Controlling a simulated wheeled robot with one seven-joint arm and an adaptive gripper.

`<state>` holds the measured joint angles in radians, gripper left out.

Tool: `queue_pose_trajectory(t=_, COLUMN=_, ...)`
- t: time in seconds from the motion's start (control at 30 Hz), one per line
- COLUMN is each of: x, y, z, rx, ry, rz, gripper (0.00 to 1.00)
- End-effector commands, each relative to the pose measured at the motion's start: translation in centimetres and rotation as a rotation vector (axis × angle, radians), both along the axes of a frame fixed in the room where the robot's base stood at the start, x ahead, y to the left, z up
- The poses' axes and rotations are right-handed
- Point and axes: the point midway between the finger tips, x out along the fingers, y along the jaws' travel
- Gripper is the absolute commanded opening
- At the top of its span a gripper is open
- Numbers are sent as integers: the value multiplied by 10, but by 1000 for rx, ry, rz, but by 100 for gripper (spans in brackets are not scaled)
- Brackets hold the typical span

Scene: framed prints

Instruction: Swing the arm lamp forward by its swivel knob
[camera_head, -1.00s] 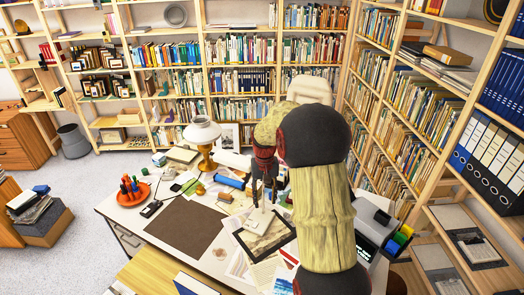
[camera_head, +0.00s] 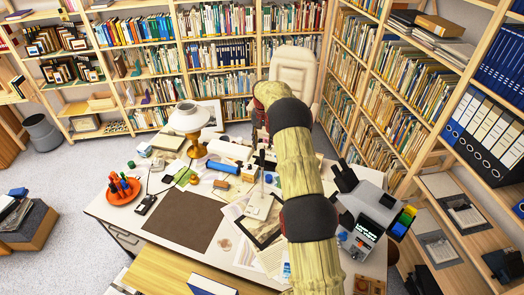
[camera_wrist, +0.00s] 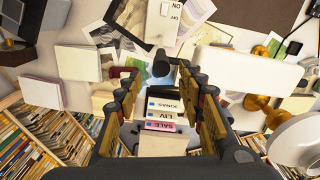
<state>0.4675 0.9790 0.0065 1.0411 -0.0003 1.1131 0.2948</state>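My gripper points down at the desk. In the wrist view its two fingers (camera_wrist: 159,84) stand apart with a clear gap. In the head view a white base (camera_head: 258,207) with a thin dark upright stands on the desk, likely the arm lamp. My arm hides most of my gripper there.
A brass lamp with a white shade (camera_head: 190,119) stands at the left back, also in the wrist view (camera_wrist: 298,146). A dark mat (camera_head: 185,220), an orange tray (camera_head: 122,195) and a blue roll (camera_head: 222,167) lie on the desk. A device with a screen (camera_head: 368,228) stands at right.

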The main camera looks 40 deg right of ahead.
Motion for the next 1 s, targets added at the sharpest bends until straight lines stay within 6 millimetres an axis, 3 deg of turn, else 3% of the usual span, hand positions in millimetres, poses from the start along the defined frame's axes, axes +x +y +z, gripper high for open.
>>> queue_pose_trajectory(t=0.2, x=-1, y=1, z=-35, rx=1, ry=4, rz=1, gripper=39)
queue_pose_trajectory(t=0.4, x=-1, y=1, z=-55, rx=1, ry=3, rz=1, gripper=39)
queue_pose_trajectory(t=0.77, x=-1, y=1, z=-62, rx=0, ry=1, rz=2, gripper=39)
queue_pose_trajectory(t=1.0, x=-1, y=1, z=-61, rx=1, ry=2, rz=2, gripper=25)
